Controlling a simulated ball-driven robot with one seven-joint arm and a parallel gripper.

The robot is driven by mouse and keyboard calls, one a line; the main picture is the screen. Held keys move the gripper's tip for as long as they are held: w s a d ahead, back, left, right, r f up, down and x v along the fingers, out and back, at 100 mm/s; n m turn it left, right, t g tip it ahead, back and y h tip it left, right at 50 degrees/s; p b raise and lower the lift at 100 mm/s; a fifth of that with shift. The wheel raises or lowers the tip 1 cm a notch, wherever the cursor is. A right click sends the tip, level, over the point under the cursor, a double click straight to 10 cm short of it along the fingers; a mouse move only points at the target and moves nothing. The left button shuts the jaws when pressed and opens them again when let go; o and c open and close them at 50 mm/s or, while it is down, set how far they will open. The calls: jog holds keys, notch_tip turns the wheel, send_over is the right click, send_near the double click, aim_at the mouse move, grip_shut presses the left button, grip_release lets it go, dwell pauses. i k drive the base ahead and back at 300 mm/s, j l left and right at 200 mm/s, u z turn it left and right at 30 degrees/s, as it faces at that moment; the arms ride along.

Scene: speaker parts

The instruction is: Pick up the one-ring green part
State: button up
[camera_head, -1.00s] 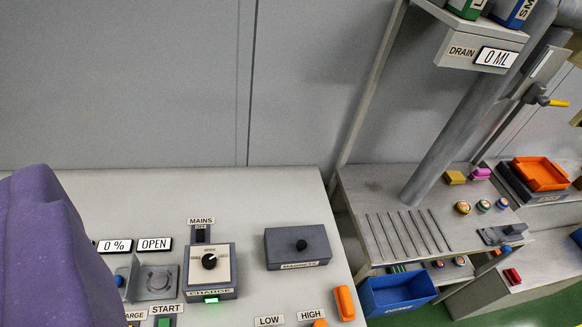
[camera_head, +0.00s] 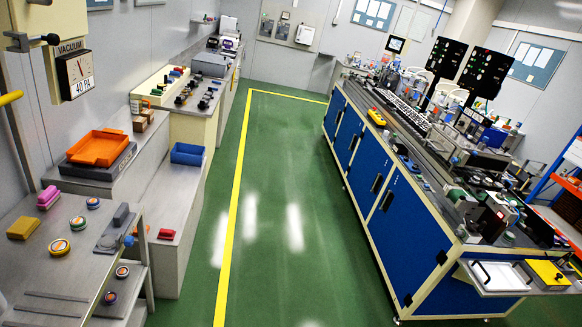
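I cannot single out the one-ring green part for sure. Several round ringed parts lie on the grey bench at the lower left: an orange and yellow one (camera_head: 59,247), a second (camera_head: 78,223) and a third (camera_head: 93,203). Two more round parts (camera_head: 122,271) (camera_head: 110,297) sit lower at the bench's front. Their rings are too small to count. Small coloured parts (camera_head: 182,98) also stand on a bench farther back. My gripper is not in view.
An orange tray (camera_head: 97,148) and a blue bin (camera_head: 188,154) stand along the left wall. A long blue-doored workstation (camera_head: 405,235) fills the right. The green floor (camera_head: 270,200) between them is clear, with a yellow line (camera_head: 232,215).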

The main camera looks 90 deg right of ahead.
aim_at(508, 236)
jog(key=z, duration=4.15)
jog(key=i+l+z, duration=0.35)
jog(key=i, duration=0.75)
jog(key=i+j+z, duration=0.15)
jog(key=i+z, duration=0.2)
jog(key=i, duration=0.7)
jog(key=i+z, duration=0.2)
jog(key=i, duration=0.9)
jog(key=i+u, duration=0.8)
jog(key=u, duration=0.15)
jog(key=i+j+u, duration=0.1)
jog(key=i+u, duration=0.5)
jog(key=u, duration=0.15)
